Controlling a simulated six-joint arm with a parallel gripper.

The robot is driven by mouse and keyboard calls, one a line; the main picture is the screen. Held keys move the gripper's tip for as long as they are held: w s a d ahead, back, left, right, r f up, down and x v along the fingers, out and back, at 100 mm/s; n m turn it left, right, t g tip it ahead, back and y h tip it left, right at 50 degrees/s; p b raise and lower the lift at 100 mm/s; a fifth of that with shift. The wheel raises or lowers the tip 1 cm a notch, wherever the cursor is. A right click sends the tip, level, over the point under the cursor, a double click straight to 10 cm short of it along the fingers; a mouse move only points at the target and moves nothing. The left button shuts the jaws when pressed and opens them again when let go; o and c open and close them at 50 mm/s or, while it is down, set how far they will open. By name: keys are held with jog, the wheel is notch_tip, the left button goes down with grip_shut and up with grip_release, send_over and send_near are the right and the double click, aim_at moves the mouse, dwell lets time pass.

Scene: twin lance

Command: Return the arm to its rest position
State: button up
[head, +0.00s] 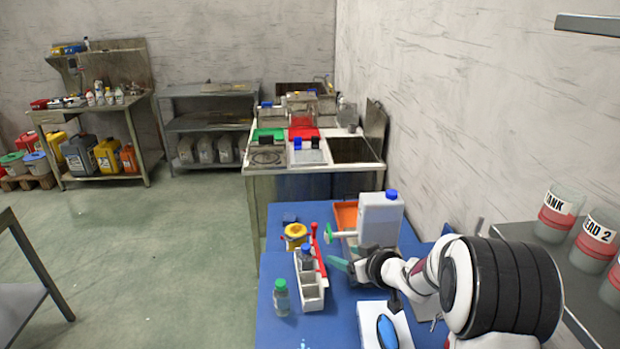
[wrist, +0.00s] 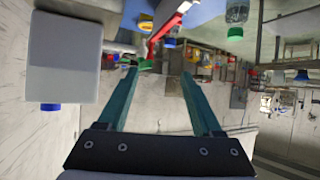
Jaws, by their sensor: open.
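My gripper (head: 338,262) shows in the head view above the blue table (head: 335,326), left of the white jug (head: 380,221). In the wrist view its two teal fingers (wrist: 158,73) are spread apart with nothing held between them. The wrist picture appears upside down: the blue-capped jug (wrist: 64,55) is at its left. My arm reaches in from the right in the head view. The white rack (head: 312,290) with its red handle stands left of my gripper, apart from it in the head view.
A green-capped bottle (head: 281,297) stands left of the rack. A yellow ring-shaped item (head: 296,236) is behind it, near an orange tray (head: 346,215). A white panel with a blue oval (head: 386,331) lies in front. Labelled containers (head: 559,213) line the right shelf.

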jog(key=s+d+r+m+g+h, duration=0.2)
jog(key=s+d+r+m+h, duration=0.15)
jog(key=s, duration=0.55)
jog(key=s+d+r+m+g+h, duration=0.2)
jog(key=s+m+g+h, duration=0.15)
jog(key=s, duration=0.45)
jog(key=s+a+m+g+y, duration=0.1)
jog(key=s+a, duration=0.3)
jog(key=s, duration=0.4)
jog(key=s+a+f+m+g+y, duration=0.1)
jog(key=s+a+g+y, duration=0.1)
jog(key=s, duration=0.6)
jog(key=s+a+m+g+y, duration=0.1)
jog(key=s+a+g, duration=0.2)
jog(key=s+a, duration=0.3)
jog(key=s, duration=0.3)
jog(key=shift+a+f, duration=0.15)
jog(key=shift+f, duration=0.25)
